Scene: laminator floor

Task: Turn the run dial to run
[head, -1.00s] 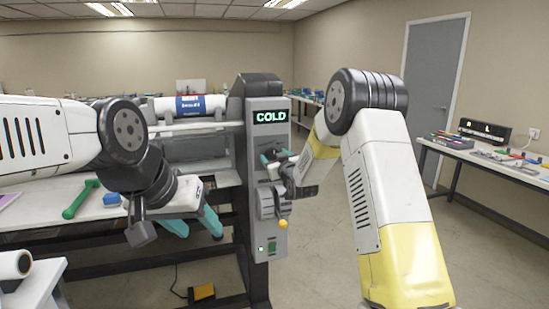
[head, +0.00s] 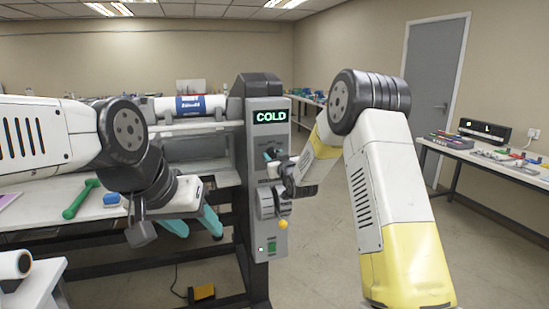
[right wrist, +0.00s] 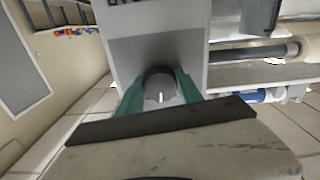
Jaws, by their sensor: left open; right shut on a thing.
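The run dial (right wrist: 160,84) is a dark round knob with a pale mark on the grey control panel (right wrist: 195,50). The panel shows in the head view as a grey column face (head: 280,240) with a green COLD display (head: 270,116) on top. My right gripper (right wrist: 160,94) is shut on the dial, with one teal finger on each side. In the head view my right gripper (head: 270,156) is at the panel below the display and partly covers the dial. The dial's labels are too small to read.
A lever with a yellow knob (head: 283,224) and a green switch (head: 271,247) sit lower on the panel. A white roll (head: 180,106) lies on the machine. The floor right of the panel is clear.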

